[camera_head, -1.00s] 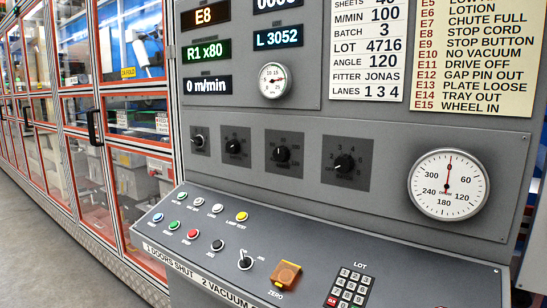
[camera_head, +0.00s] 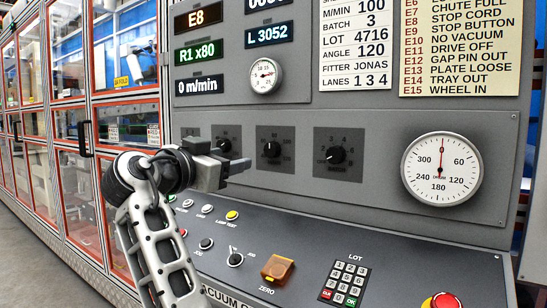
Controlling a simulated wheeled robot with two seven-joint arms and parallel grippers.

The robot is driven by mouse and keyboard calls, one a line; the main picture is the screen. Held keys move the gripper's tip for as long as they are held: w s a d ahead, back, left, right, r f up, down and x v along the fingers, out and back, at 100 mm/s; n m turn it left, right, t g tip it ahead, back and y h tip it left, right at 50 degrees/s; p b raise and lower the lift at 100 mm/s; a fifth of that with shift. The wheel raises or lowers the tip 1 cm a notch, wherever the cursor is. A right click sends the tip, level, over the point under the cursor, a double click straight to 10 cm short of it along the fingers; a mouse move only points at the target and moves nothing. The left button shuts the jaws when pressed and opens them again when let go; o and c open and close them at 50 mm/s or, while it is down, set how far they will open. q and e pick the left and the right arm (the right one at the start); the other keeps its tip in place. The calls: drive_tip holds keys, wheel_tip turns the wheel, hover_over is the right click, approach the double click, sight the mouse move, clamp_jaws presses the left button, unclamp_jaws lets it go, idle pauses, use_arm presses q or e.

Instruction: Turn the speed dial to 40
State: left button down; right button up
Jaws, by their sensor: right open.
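A row of black dials sits on the grey panel: a second dial (camera_head: 223,145), a third dial (camera_head: 272,149) and a fourth dial (camera_head: 336,155). Their labels are too small to tell which one is the speed dial. The leftmost dial is mostly hidden behind my arm. My right gripper (camera_head: 240,166) is open and empty, with its fingers pointing right. It overlaps the lower edge of the second dial's plate and is left of and below the third dial. I cannot tell its distance from the panel. My left gripper is out of view.
The speed display (camera_head: 199,86) reads 0 m/min. The sloping console below carries several buttons, an orange ZERO cover (camera_head: 277,268), a keypad (camera_head: 345,282) and a red stop button (camera_head: 444,300). A large round gauge (camera_head: 441,169) is at right. Red-framed glass doors (camera_head: 125,120) stand at left.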

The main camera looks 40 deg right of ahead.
sight(270, 150)
drive_tip(key=p+x, duration=0.2)
drive_tip(key=x, duration=1.3)
drive_tip(key=shift+p, duration=0.3)
drive_tip(key=c, duration=1)
